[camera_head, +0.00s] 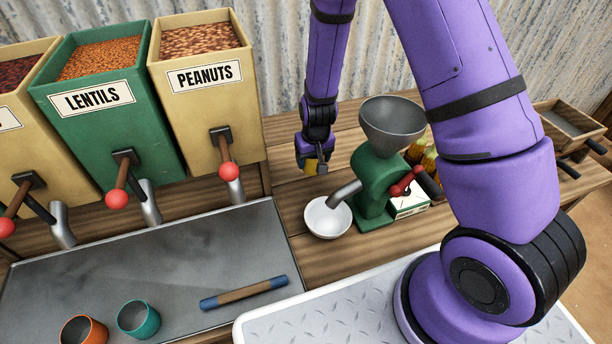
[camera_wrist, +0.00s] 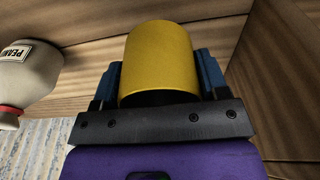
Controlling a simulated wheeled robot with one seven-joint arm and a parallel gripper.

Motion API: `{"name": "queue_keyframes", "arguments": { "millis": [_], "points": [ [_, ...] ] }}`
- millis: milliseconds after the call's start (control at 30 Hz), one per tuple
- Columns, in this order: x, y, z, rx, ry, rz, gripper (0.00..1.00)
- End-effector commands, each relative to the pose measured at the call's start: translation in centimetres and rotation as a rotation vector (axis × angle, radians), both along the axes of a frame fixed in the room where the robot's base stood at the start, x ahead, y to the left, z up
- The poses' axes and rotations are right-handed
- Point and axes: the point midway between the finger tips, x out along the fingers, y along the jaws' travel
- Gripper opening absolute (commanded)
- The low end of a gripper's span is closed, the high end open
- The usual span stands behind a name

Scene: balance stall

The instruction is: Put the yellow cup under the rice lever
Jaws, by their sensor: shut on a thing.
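My gripper (camera_head: 316,166) is shut on the yellow cup (camera_wrist: 160,60), with one blue finger on each side of it in the wrist view. In the head view only a small yellow part of the cup shows at the gripper, behind the green grinder. Dispenser bins stand at the left: a green one labelled LENTILS (camera_head: 105,120) and a tan one labelled PEANUTS (camera_head: 205,95). Each has a red-knobbed lever and a metal spout. A further tan bin (camera_head: 30,140) is cut off, with its label mostly hidden. No rice label or rice lever can be made out.
A green grinder (camera_head: 372,185) with a grey funnel stands right of the bins, its spout over a white bowl (camera_head: 328,217). On the metal tray (camera_head: 180,255) are an orange cup (camera_head: 84,331), a teal cup (camera_head: 139,319) and a blue-ended rod (camera_head: 244,293). The tray's middle is clear.

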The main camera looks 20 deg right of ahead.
Motion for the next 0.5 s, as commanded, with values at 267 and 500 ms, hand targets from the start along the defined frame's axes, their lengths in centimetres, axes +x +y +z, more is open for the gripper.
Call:
{"name": "queue_keyframes", "arguments": {
  "millis": [267, 500],
  "points": [
    [0.1, 0.0, -2.8, 0.0, 0.0, -0.001, 0.44],
    [0.0, -0.1, -4.9, -0.001, 0.002, -0.003, 0.44]
  ]
}}
